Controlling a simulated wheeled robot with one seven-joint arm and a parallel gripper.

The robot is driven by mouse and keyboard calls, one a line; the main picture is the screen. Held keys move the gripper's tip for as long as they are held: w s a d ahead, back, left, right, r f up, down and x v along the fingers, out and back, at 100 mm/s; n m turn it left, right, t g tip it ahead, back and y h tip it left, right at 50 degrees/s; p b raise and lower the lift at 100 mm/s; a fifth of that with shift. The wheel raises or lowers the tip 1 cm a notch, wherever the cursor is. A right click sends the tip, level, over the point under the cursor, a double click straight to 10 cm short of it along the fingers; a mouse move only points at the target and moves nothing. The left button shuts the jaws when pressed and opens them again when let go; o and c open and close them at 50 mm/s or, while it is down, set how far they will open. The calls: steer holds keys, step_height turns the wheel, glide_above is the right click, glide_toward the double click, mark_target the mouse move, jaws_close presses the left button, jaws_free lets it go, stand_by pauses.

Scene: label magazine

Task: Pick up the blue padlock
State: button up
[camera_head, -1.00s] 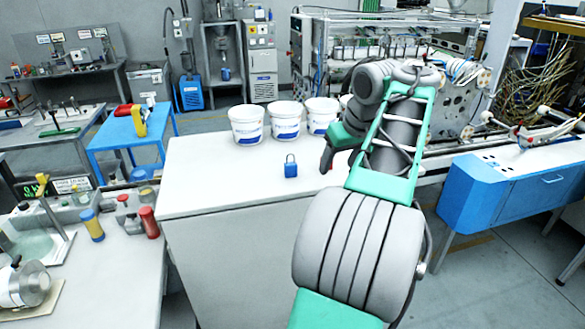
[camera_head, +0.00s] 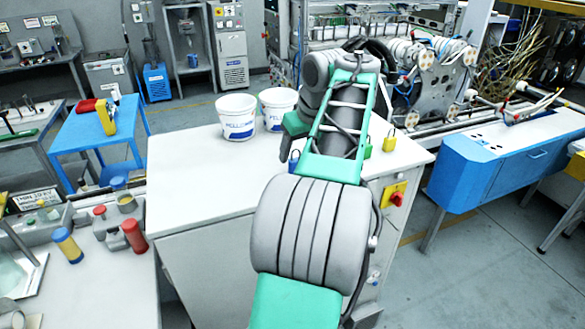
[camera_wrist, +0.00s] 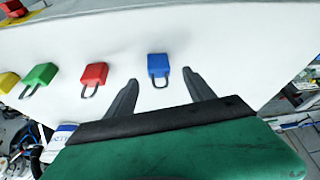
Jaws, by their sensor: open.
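The blue padlock (camera_wrist: 158,66) lies on the white worktop in the wrist view, its shackle pointing toward my gripper (camera_wrist: 161,79). My gripper is open and empty. Its two dark fingers reach toward either side of the padlock's shackle, with a gap on each side, and the body is just beyond the tips. In the head view only a small part of the blue padlock (camera_head: 294,159) shows at the left edge of my arm. My arm hides the gripper's fingers there.
White buckets (camera_head: 236,118) stand along the counter's back. The counter's left part (camera_head: 185,175) is clear.

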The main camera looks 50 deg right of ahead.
mark_target(296, 159)
steer(key=x, duration=0.3)
steer(key=shift+f, duration=0.3)
jaws_close()
stand_by(0.3)
